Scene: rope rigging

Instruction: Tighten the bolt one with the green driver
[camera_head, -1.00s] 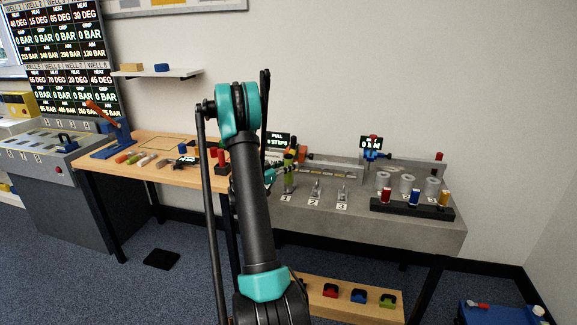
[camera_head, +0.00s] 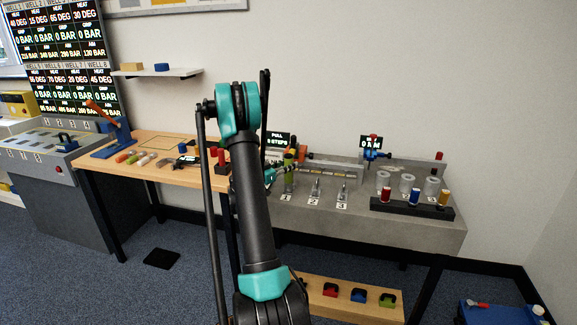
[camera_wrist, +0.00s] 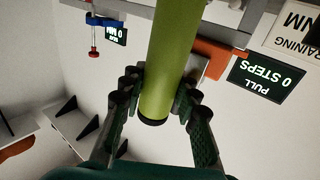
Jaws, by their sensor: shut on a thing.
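The green driver (camera_head: 289,184) stands upright at the station labelled 1 on the grey bench in the head view. My gripper (camera_head: 283,173) is at the driver from the left. In the wrist view the driver (camera_wrist: 175,50) is a plain green cylinder with a dark end, and my gripper (camera_wrist: 160,95) has its two fingers shut around it. Bolt one is hidden at the driver's foot, so I cannot tell how the driver sits on it.
Bolts at labels 2 (camera_head: 315,189) and 3 (camera_head: 342,194) stand close to the right. A display reading 0 steps (camera_head: 278,141) is behind. A dark rack (camera_head: 410,209) with red, blue and yellow handles is further right. The wooden table (camera_head: 150,145) adjoins on the left.

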